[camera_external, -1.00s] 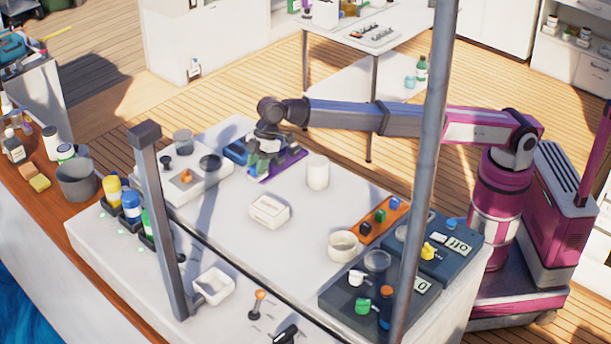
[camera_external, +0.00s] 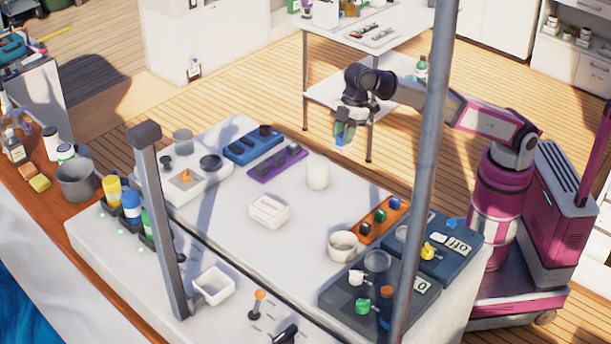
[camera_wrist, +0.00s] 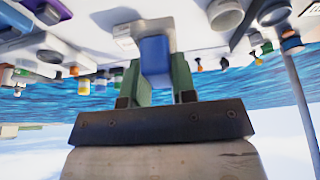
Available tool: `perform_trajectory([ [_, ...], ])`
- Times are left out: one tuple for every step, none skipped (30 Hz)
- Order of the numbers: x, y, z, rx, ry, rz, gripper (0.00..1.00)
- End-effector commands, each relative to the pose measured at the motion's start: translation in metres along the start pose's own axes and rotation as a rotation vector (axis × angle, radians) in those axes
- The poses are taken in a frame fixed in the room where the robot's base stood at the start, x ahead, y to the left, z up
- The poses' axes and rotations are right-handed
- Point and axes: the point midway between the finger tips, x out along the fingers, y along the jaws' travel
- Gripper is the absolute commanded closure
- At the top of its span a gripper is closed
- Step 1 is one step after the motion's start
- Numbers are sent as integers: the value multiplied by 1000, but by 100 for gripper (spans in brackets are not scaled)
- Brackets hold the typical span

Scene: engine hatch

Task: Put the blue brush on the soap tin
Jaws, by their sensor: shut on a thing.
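My gripper (camera_external: 345,134) is raised in the air beyond the far edge of the white hatch top, right of the purple rack. Its green fingers (camera_wrist: 156,82) are shut on the blue brush (camera_wrist: 155,56), which shows as a blue block between them in the wrist view. A bit of its blue also shows below the fingers in the external view (camera_external: 343,146). The soap tin, a small white box (camera_external: 268,211) with faint lettering, sits in the middle of the hatch top. My gripper is apart from it, up and to its right.
A white cup (camera_external: 317,173) stands between the gripper and the tin. A purple rack (camera_external: 276,165) with dark pieces and a blue tray (camera_external: 253,147) lie at the far edge. An orange tray (camera_external: 372,228) and a white bowl (camera_external: 342,246) are at right. Two posts rise in front.

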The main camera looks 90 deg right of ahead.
Motion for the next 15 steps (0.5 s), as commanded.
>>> perform_trajectory([
  [-4,-7,9,-1,1,0,100],
  [-7,-9,11,-1,0,0,100],
  [-9,-11,13,-1,0,0,100],
  [-9,-11,14,0,0,0,100],
  [-9,-10,15,0,-1,0,100],
  [-8,-8,16,1,-1,0,100],
  [-6,-4,17,2,-2,0,100],
  [-4,0,18,3,-2,0,100],
  [1,7,19,3,-2,0,100],
  [4,13,20,3,-2,0,100],
  [7,20,20,3,-1,0,100],
  [12,28,22,4,-2,-1,100],
  [16,34,23,3,-2,-1,100],
  [19,40,24,3,-3,-1,100],
  [24,48,25,4,-2,0,100],
])
